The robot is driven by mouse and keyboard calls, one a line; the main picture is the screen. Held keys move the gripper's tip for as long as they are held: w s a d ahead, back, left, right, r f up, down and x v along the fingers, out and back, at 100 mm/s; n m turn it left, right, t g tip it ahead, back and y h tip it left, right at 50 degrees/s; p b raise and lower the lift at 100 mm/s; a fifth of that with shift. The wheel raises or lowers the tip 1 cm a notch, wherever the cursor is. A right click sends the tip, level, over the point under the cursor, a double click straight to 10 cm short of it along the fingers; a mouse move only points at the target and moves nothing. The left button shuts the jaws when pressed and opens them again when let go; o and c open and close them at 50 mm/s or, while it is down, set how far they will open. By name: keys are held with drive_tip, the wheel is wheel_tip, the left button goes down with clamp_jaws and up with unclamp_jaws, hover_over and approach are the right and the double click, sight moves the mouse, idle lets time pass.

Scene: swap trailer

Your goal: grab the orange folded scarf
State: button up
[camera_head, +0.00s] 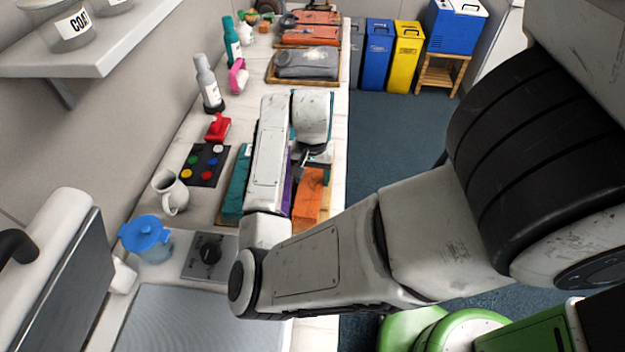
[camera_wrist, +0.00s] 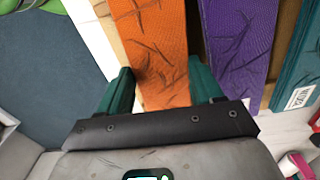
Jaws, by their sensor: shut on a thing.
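The orange folded scarf (camera_head: 308,196) lies on the counter at the near right, on a wooden tray, partly hidden by my arm in the head view. In the wrist view the orange scarf (camera_wrist: 155,50) runs down between the two green fingers of my gripper (camera_wrist: 163,92). The fingers stand on either side of its near end, shut on it. In the head view my gripper (camera_head: 315,172) is mostly hidden by my wrist. The scarf appears to rest in line with its neighbours; I cannot tell whether it is lifted.
A purple folded scarf (camera_wrist: 236,45) lies beside the orange one, and a teal one (camera_head: 238,185) lies further left. A mug (camera_head: 170,192), a button panel (camera_head: 205,165) and a blue-lidded jug (camera_head: 146,237) stand left. Open floor (camera_head: 400,130) lies right of the counter.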

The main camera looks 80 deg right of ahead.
drive_tip(key=shift+c, duration=0.6)
